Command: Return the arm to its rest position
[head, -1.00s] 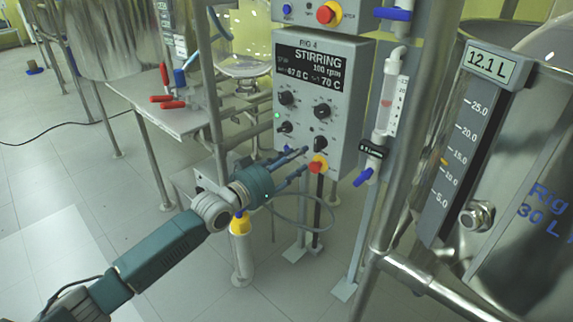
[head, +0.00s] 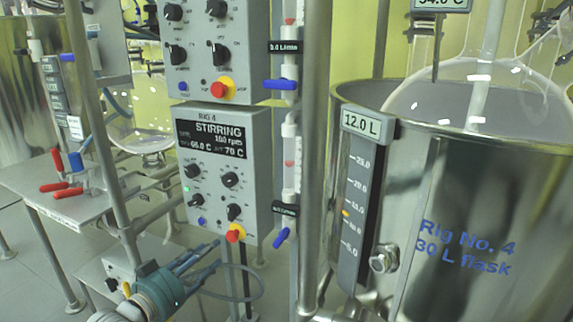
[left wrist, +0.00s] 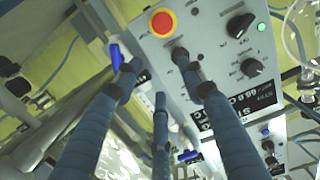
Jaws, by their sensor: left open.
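My left gripper (head: 212,258) is teal with long dark-blue fingers. It is open and empty, low and left of centre in the head view, just below the Rig 4 control box (head: 250,165). In the left wrist view, its spread fingers (left wrist: 158,82) lie across the view of the box's face, near the red button (left wrist: 162,22) and black knobs. I cannot tell the exact gap between fingertips and box. The box's display (head: 211,139) reads STIRRING, 100 rpm. My right gripper is in neither view.
A steel vessel (head: 455,215) labelled Rig No. 4, with a 12.0 L level gauge (head: 357,190), stands at the right. A steel post (head: 316,130) and flow meters stand beside the box. A shelf with red-handled valves (head: 62,187) is at the left.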

